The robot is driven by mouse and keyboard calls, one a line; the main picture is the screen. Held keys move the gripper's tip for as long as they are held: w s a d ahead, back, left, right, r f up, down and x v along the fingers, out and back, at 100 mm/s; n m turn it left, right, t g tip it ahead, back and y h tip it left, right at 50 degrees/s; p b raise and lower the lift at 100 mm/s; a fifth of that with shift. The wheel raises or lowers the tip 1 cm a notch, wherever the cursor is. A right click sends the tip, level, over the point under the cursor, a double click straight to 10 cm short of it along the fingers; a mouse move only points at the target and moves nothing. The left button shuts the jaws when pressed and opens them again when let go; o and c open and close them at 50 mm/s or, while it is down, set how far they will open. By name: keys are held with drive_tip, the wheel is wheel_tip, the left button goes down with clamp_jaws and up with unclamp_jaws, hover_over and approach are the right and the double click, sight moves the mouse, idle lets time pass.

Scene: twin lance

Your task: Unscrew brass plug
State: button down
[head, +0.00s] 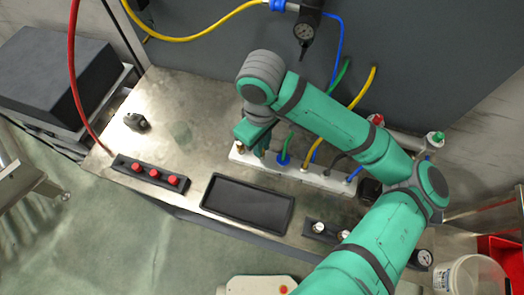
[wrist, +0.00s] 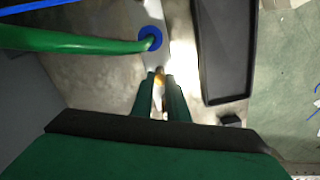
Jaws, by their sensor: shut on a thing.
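The brass plug (wrist: 159,79) shows as a small gold spot between my fingertips in the wrist view; most of it is hidden by the fingers. In the head view a bit of brass (head: 240,149) shows at the left end of the white manifold block (head: 318,180). My gripper (wrist: 160,77) points down at that end of the block, its two green fingers shut on the plug. In the head view my gripper (head: 245,146) is partly hidden by its own body. I cannot tell how far the plug sits in its port.
Green, blue and yellow hoses rise from the block close beside my gripper; a green hose (wrist: 80,42) crosses the wrist view. A black tray (head: 247,204) lies in front. A strip of red buttons (head: 152,174) and a black knob (head: 136,122) are left. The steel bench between is clear.

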drive_tip(key=n, duration=0.3)
drive_tip(key=shift+w+r+n, duration=0.1)
drive_tip(key=shift+w+n, duration=0.05)
drive_tip(key=shift+n, duration=0.25)
drive_tip(key=c, duration=1.9)
unclamp_jaws()
drive_tip(key=shift+o, duration=0.2)
drive_tip(key=m, duration=0.5)
drive_tip(key=shift+s+d+m, duration=0.1)
drive_tip(key=shift+s+m, duration=0.1)
drive_tip(key=shift+m, duration=0.1)
drive_tip(key=m, duration=0.6)
drive_tip(key=shift+m, duration=0.3)
drive_tip(key=m, duration=0.6)
drive_tip(key=shift+s+m, duration=0.15)
drive_tip(key=shift+m, duration=0.15)
drive_tip(key=m, duration=0.6)
